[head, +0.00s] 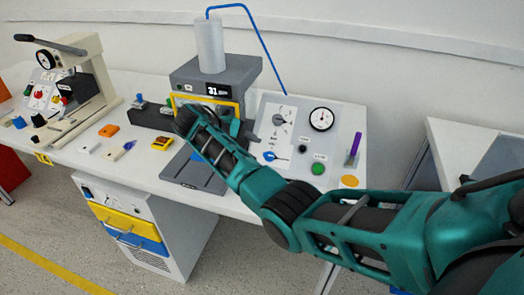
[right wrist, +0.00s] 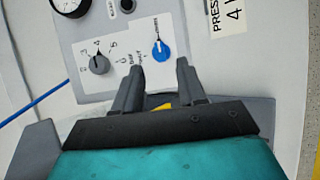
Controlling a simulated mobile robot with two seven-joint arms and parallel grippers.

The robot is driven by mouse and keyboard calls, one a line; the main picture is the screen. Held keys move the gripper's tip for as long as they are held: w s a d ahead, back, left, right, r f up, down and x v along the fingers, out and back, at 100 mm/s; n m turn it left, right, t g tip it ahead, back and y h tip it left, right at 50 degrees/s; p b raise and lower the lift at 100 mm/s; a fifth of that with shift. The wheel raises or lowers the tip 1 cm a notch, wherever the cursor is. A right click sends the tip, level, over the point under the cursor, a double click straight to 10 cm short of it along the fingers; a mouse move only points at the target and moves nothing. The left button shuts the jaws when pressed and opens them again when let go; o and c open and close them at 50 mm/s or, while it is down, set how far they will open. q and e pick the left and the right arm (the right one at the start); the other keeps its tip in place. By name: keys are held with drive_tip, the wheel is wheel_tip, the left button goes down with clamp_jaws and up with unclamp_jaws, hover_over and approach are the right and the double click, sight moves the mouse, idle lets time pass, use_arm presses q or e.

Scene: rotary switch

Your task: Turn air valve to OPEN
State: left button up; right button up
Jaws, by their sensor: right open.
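The air valve appears to be the blue knob (head: 270,156) on the low left part of the light grey panel (head: 335,150). In the right wrist view the blue knob (right wrist: 161,49) has a pale pointer mark and small lettering beside it. The lettering is too small to read. My right gripper (right wrist: 159,67) is open and empty, its fingertips just short of the blue knob and roughly on either side of it. My left gripper is not in view.
A grey selector knob (right wrist: 98,64) with numbers sits beside the blue knob. The panel also bears a round gauge (head: 321,119) and a green button (head: 318,169). A grey press (head: 215,75) stands left of the panel. A purple item (head: 354,146) is at the panel's right.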

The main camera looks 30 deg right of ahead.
drive_tip(key=v, duration=0.5)
drive_tip(key=shift+a+r, duration=0.2)
idle(0.3)
